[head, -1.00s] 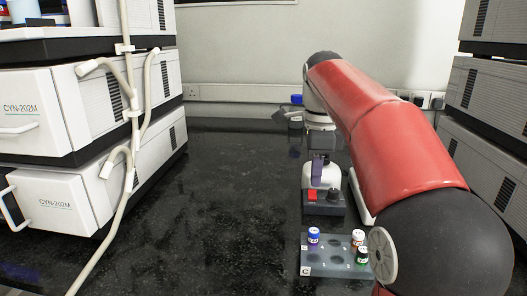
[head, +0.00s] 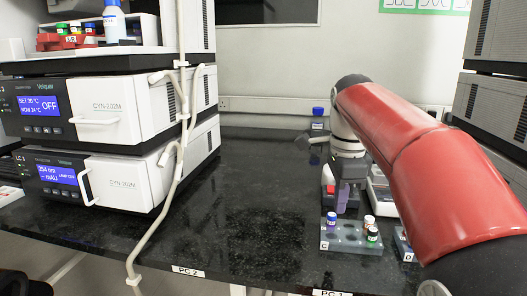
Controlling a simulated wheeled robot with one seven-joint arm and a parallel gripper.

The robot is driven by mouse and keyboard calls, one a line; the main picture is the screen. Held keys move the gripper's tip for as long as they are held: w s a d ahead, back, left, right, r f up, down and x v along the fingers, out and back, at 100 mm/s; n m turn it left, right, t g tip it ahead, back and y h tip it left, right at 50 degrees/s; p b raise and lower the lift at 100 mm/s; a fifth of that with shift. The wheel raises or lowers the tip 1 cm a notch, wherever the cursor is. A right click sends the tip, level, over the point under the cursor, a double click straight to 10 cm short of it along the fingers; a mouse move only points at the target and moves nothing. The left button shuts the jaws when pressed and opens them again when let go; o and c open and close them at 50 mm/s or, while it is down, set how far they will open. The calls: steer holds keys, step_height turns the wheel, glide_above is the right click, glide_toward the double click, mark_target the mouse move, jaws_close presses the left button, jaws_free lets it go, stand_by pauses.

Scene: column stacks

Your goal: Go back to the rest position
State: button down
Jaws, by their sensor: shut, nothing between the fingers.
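My red and black arm reaches in from the right in the head view. My gripper (head: 342,206) points down, its purple-grey fingers shut with nothing between them. It is just behind the grey rack marked C (head: 346,246), in front of a small device with a red part (head: 327,191) that it partly hides. I cannot tell the exact gap between the fingertips and the rack.
White instrument stacks stand at left (head: 138,115) and right (head: 495,110). A cable hangs down the left stack. A second rack marked D (head: 403,246) is partly behind my arm. A blue-capped bottle (head: 317,124) stands at the back. The black bench (head: 255,185) is clear in the middle.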

steer(key=s+f+n+t, duration=0.2)
steer(key=s+f+n, duration=0.5)
steer(key=s+n, duration=0.2)
steer(key=s+f+n+t, duration=0.3)
steer(key=s+f+n, duration=0.4)
steer(key=s+n, duration=0.2)
steer(key=shift+s+f, duration=0.35)
steer(key=shift+s, duration=0.8)
